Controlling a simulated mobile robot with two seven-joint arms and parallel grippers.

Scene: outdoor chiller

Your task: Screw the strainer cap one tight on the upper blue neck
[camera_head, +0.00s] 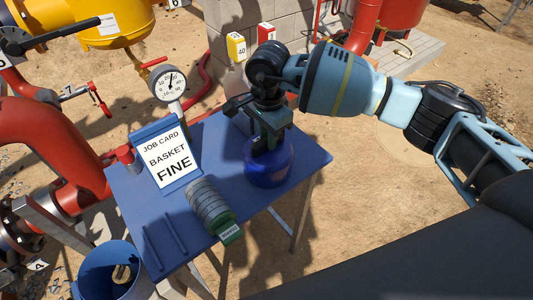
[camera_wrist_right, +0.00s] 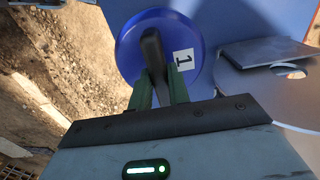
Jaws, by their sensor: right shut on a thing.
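Strainer cap one (camera_head: 268,172) is a round blue cap at the right side of the blue table. In the right wrist view its blue face (camera_wrist_right: 130,55) shows a white label "1" and a black raised bar across the middle. My right gripper (camera_head: 268,135) points down over the cap. In the wrist view its green fingers (camera_wrist_right: 158,90) are shut on the bar, one on each side. The cap looks upright; whether it touches the table is hard to tell. I cannot make out the upper blue neck for certain. My left gripper is not in view.
The blue table (camera_head: 225,155) also holds a job card (camera_head: 168,160) reading "BASKET FINE", a grey ribbed cylinder with a green end (camera_head: 209,207) and two thin rods (camera_head: 173,235). A gauge (camera_head: 169,85) stands behind. Red pipes (camera_head: 50,145) run left; a blue bucket (camera_head: 84,275) is in front.

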